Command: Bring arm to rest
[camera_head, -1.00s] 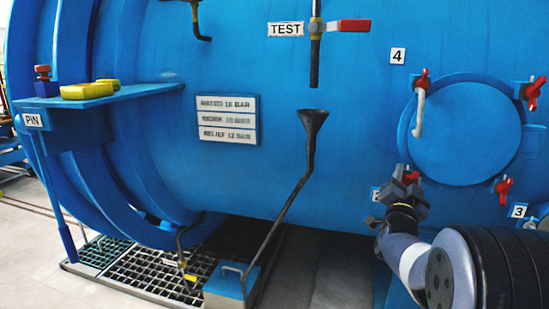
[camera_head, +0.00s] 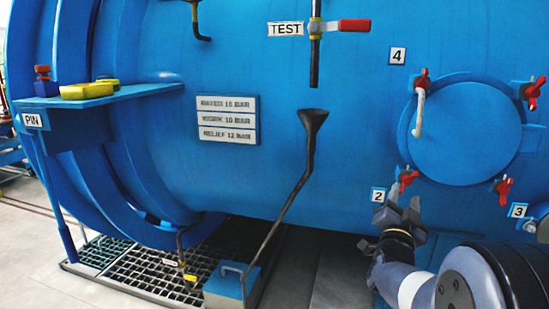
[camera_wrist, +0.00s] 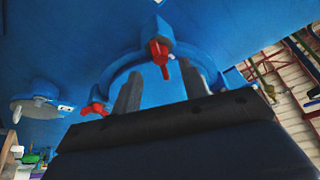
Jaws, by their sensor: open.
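My gripper (camera_head: 400,213) is open and empty, low in front of the blue vessel, just below the red clamp by label 2 (camera_head: 378,195). A gap shows between its fingertips and that red clamp (camera_head: 408,180). In the wrist view my gripper's two fingers (camera_wrist: 160,90) stand apart, with a red clamp (camera_wrist: 159,55) beyond them. My arm comes in from the lower right corner of the head view.
The round blue hatch (camera_head: 465,135) has several red clamps and a pale handle (camera_head: 419,112). A funnel pipe (camera_head: 307,150) stands at the middle. A blue shelf (camera_head: 130,93) holds yellow items (camera_head: 87,91). Floor grating (camera_head: 140,270) lies lower left.

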